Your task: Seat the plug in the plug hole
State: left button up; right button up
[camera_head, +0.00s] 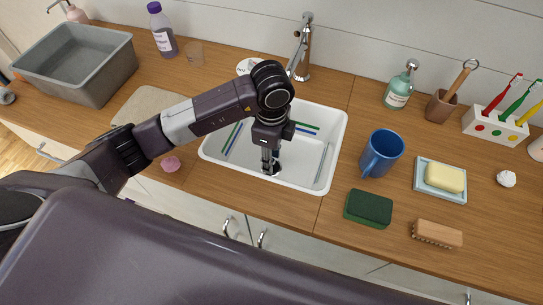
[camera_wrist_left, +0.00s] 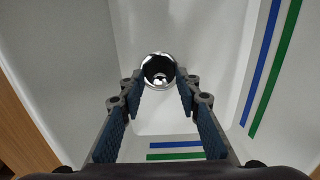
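The white sink (camera_head: 335,130) is set into the wooden counter. Its plug hole (camera_wrist_left: 158,68) has a shiny metal rim and a dark inside with a bright spot; it also shows as a dark spot in the head view (camera_head: 276,170). My left gripper (camera_head: 268,172) reaches down into the sink close to the plug hole. In the left wrist view its two blue-padded fingers (camera_wrist_left: 161,84) are apart, with the plug hole showing beyond and between the tips. I cannot make out a separate plug. My right gripper is not in view.
Blue and green stripes (camera_wrist_left: 266,65) run along the sink walls. A blue mug (camera_head: 381,153), a dark green sponge (camera_head: 368,208) and a brush (camera_head: 436,234) stand right of the sink. The tap (camera_head: 304,45) rises behind it. A grey tub (camera_head: 75,62) stands at left.

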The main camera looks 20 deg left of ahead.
pick_arm(q)
jog(key=shift+r, duration=0.1)
notch_tip(320, 180, up, 12)
dwell(0.6)
jog(key=shift+r, duration=0.1)
